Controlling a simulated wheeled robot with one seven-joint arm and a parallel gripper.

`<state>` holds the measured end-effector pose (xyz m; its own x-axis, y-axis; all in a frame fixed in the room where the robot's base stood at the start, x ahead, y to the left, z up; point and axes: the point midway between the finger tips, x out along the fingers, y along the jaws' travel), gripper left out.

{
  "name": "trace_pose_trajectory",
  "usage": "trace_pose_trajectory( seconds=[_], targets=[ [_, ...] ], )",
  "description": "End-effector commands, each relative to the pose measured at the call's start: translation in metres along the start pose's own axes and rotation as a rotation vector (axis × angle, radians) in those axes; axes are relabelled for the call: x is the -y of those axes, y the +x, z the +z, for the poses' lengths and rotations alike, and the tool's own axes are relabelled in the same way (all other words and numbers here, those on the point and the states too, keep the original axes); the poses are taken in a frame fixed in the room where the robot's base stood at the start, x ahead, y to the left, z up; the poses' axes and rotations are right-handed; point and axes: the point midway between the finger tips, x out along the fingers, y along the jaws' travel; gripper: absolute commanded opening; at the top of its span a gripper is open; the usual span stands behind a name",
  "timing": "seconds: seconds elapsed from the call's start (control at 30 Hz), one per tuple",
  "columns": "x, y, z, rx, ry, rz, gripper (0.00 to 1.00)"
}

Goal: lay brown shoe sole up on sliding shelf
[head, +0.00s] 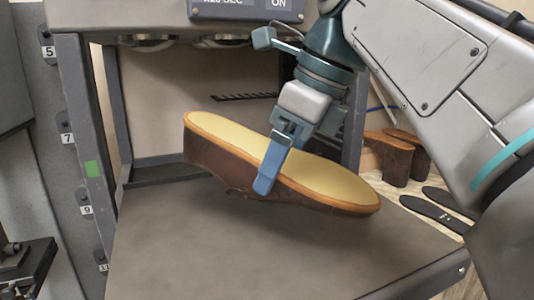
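A brown shoe (218,158) with a tan sole faces sole up in the head view, tilted down towards the right. My gripper (266,178) is shut on the middle of the shoe, with one blue finger across its near side. The other finger is hidden behind the shoe. The grey sliding shelf (230,255) lies below. The shoe seems to be just above the shelf; I cannot tell whether its lower edge touches.
Grey posts (85,140) with numbered tags stand at the left, and a machine head (245,12) hangs above. At the right, other brown shoes (388,160) and dark flat soles (437,209) lie on a wooden surface. The shelf's front is clear.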

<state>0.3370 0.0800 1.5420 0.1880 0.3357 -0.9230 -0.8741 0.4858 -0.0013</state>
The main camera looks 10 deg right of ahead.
Motion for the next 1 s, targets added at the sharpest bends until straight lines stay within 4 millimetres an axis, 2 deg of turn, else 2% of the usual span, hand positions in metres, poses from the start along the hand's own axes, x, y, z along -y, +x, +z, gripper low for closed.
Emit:
trace_pose_trajectory(
  seconds=[1.0],
  targets=[
    [0.000,0.017,-0.007,0.001,-0.001,-0.001,0.58]
  ],
)
